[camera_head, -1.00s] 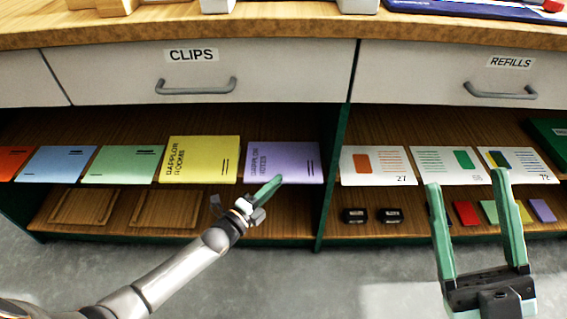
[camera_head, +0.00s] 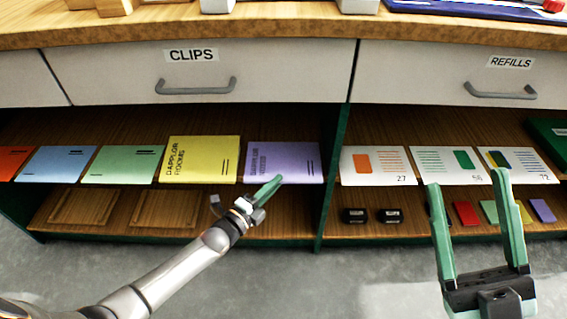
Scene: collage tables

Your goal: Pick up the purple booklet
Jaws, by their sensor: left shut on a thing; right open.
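The purple booklet (camera_head: 284,157) lies on the upper shelf under the CLIPS drawer, at the right end of a row of booklets. My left gripper (camera_head: 273,184) is at its front edge, near the middle. Its green fingers are shut on the booklet's front edge, and the near finger hides a small part of that edge. The booklet still lies in line with the row. My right gripper (camera_head: 474,186) is open and empty in front of the right-hand shelves, with its two green fingers pointing up.
A yellow booklet (camera_head: 200,160) lies just left of the purple one. A dark green divider (camera_head: 335,170) stands close on its right. White cards (camera_head: 376,166) lie beyond it. The drawers (camera_head: 200,85) overhang the shelf. Wooden trays (camera_head: 85,208) sit below.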

